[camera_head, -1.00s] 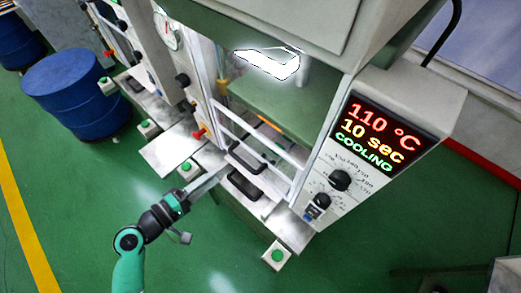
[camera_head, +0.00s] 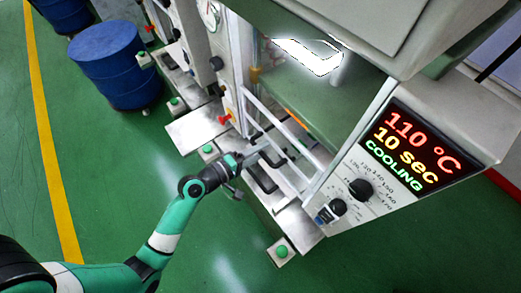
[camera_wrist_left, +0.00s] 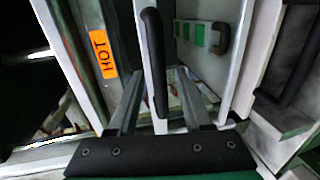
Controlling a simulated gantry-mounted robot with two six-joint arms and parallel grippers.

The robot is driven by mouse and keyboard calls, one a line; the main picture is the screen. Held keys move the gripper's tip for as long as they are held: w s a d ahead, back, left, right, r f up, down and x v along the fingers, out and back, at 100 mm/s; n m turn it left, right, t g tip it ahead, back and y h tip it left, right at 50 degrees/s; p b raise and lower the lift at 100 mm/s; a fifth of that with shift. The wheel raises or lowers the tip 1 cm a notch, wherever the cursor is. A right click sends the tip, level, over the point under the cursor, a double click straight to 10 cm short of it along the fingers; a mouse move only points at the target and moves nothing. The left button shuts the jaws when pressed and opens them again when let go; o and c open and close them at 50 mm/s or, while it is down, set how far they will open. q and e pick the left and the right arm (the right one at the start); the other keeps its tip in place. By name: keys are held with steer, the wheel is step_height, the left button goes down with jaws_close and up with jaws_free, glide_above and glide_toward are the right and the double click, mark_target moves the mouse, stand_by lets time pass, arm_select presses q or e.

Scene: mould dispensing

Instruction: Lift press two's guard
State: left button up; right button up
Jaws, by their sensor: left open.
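Press two's guard (camera_head: 291,123) is a pale barred frame across the front of the press with the display, below its opening. In the left wrist view the guard's pale edge bar (camera_wrist_left: 149,75) carries a long black handle (camera_wrist_left: 155,60). My left gripper (camera_head: 257,153) reaches the guard's lower front from the left. In the left wrist view my left gripper (camera_wrist_left: 158,78) is open, with one finger on each side of the handle. I cannot tell whether the fingers touch it. My right gripper is in neither view.
The display (camera_head: 410,147) reads 110 °C, 10 sec, COOLING, above two black knobs. Another press with a gauge (camera_head: 210,15) stands to the left. A blue drum (camera_head: 117,65) stands on the green floor. An orange HOT label (camera_wrist_left: 102,54) shows inside.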

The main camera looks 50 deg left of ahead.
arm_select(q)
steer(key=shift+w, duration=0.1)
steer(key=shift+c, duration=0.2)
jaws_close()
stand_by(1.2)
